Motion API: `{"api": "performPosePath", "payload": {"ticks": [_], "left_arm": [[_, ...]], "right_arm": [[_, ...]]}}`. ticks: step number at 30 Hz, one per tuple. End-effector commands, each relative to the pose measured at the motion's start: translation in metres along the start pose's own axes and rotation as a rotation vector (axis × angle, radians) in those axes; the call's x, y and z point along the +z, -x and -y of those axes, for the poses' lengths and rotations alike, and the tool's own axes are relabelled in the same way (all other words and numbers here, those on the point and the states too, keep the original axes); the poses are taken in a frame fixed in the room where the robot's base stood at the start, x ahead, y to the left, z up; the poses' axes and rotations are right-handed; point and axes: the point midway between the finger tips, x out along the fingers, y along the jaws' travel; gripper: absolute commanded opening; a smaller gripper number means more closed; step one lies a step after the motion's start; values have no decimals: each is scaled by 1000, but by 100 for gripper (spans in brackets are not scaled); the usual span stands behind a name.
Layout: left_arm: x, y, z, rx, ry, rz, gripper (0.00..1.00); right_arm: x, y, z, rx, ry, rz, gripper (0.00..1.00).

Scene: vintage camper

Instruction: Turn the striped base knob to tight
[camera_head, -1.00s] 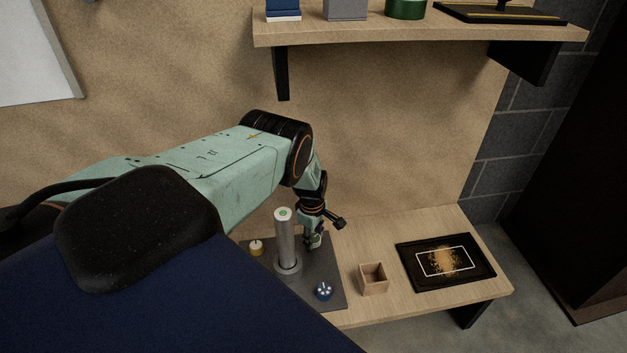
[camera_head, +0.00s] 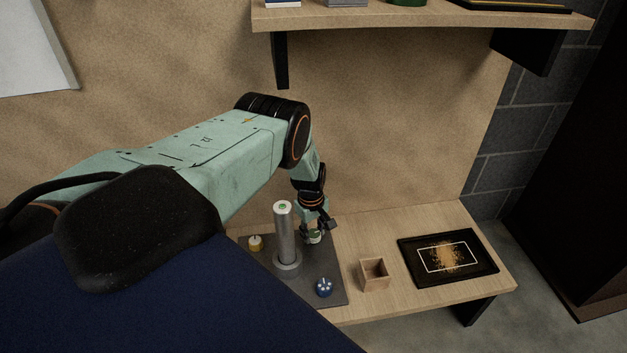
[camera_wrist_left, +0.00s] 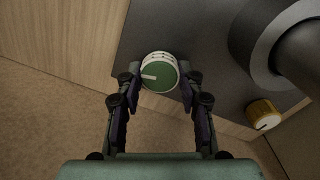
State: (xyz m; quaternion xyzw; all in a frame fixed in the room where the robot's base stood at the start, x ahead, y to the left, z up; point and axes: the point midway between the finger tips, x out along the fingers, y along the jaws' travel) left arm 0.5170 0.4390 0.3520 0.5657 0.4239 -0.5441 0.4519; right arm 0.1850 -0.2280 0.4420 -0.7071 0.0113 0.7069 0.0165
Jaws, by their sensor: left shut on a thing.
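The striped base knob (camera_wrist_left: 160,73) has a green top with a white pointer line and a pale side with dark stripes. In the left wrist view its pointer faces left. My left gripper (camera_wrist_left: 162,82) has one finger on each side of the knob and is shut on it. In the head view my left gripper (camera_head: 315,236) reaches down to the knob, which it mostly hides, at the back right of the dark base plate (camera_head: 334,294). I cannot read any tight mark. My right gripper is not in view.
A grey post (camera_head: 285,232) stands on the plate close to my left gripper. A yellow knob (camera_head: 255,243) and a blue dotted knob (camera_head: 324,287) sit on the plate. A wooden box (camera_head: 374,274) and a black tray (camera_head: 407,259) lie to the right. A shelf (camera_head: 420,19) hangs above.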

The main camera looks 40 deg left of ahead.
Motion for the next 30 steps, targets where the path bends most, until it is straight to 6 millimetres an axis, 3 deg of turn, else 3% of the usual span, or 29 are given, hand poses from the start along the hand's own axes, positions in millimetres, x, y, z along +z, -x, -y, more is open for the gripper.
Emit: {"api": "performPosePath", "payload": {"ticks": [18, 30], "left_arm": [[-2, 0, 1, -1, -560, 27, 6], [-2, 0, 0, 0, -773, 37, 6]], "right_arm": [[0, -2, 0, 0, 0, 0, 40], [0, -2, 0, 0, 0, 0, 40]]}}
